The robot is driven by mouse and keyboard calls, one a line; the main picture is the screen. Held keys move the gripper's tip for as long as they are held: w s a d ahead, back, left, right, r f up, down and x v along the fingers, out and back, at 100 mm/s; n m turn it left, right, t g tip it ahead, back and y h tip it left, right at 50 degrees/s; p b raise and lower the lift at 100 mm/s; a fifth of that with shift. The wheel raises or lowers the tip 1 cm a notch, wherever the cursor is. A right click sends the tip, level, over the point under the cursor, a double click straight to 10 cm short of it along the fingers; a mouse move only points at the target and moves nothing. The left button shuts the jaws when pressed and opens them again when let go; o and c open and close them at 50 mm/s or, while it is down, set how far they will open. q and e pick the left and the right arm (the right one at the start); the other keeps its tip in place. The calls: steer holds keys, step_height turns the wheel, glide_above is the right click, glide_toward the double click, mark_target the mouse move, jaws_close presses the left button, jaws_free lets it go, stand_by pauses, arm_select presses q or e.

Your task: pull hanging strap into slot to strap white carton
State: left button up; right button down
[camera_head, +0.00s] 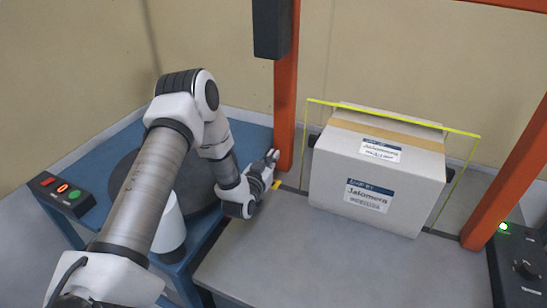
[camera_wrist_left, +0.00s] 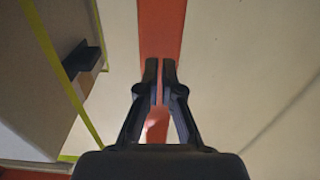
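The white carton (camera_head: 375,175) stands upright on the grey table, with brown tape and labels. The thin yellow strap (camera_head: 390,118) runs in a loop above and around the carton. Its sides hang down left and right of the carton, and part is hidden behind it. In the left wrist view the strap (camera_wrist_left: 62,75) is at the left, apart from my fingers. My left gripper (camera_head: 272,156) is left of the carton, by the orange post. Its fingers (camera_wrist_left: 159,65) look nearly together, with no strap between them. I cannot make out the slot clearly. My right gripper is out of view.
Orange posts (camera_head: 285,90) (camera_head: 510,170) rise on both sides of the carton. A black box (camera_head: 271,28) hangs on the left post. A control box (camera_head: 62,192) is at the left and a black panel (camera_head: 520,265) at the right. The front of the grey table (camera_head: 320,265) is clear.

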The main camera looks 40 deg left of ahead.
arm_select(q)
steer(key=o, duration=0.4)
steer(key=shift+w, duration=0.1)
steer(key=shift+o, duration=0.2)
steer(key=v, duration=1.2)
